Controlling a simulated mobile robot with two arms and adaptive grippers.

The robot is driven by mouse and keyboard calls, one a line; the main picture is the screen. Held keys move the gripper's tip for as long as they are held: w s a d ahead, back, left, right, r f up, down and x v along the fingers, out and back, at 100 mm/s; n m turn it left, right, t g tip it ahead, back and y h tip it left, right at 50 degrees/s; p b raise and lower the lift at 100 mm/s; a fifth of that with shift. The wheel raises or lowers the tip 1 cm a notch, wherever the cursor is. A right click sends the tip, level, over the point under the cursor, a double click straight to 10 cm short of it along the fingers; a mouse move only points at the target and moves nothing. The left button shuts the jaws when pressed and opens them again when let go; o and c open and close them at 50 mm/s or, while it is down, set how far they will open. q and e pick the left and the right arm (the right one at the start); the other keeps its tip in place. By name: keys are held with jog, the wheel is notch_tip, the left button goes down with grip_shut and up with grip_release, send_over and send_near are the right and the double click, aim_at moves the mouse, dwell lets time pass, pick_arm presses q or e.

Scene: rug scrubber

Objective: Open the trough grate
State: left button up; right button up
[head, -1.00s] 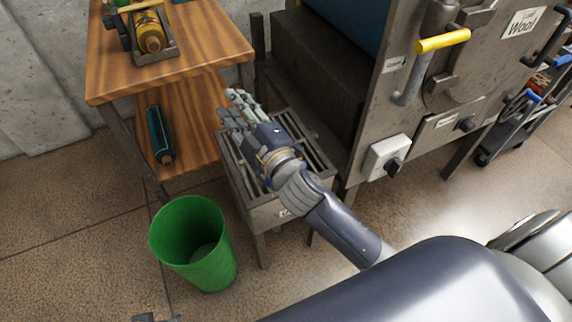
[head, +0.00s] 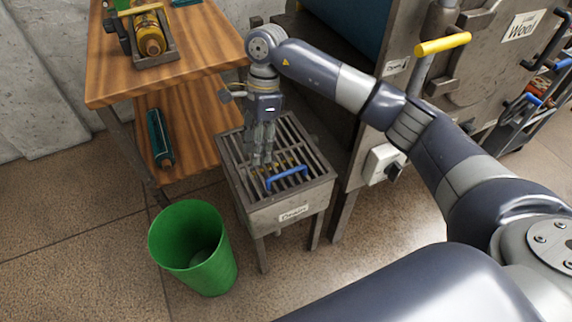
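The trough is a grey metal box on legs (head: 262,214), labelled on its front. A slatted grate (head: 315,166) lies flat over its top. A blue bar handle (head: 288,177) sits on the grate near its front. My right gripper (head: 259,160) points down over the middle of the grate, just behind and left of the blue handle. The gap between its fingers is not clear, and I cannot tell whether the tips touch the slats. The fingers hide part of the grate. My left gripper is not in view.
A green bin (head: 192,250) stands in front left of the trough. A wooden two-level bench (head: 205,45) is on the left, with a roller on each level. A large grey machine with a yellow handle (head: 442,43) stands close on the right.

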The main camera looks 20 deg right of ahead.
jog(key=d+r+h, duration=0.2)
jog(key=d+h, duration=0.1)
jog(key=d, duration=0.4)
send_over(286, 166)
jog(key=s+a, duration=0.2)
jog(key=s, duration=0.2)
notch_tip(286, 166, down, 10)
jog(key=shift+r+b, duration=0.25)
jog(key=shift+b, duration=0.2)
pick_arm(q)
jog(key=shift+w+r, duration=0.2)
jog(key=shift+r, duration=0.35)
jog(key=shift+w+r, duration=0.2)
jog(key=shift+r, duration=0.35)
pick_arm(e)
jog(key=shift+s+f, duration=0.1)
jog(key=shift+f, duration=0.45)
grip_shut()
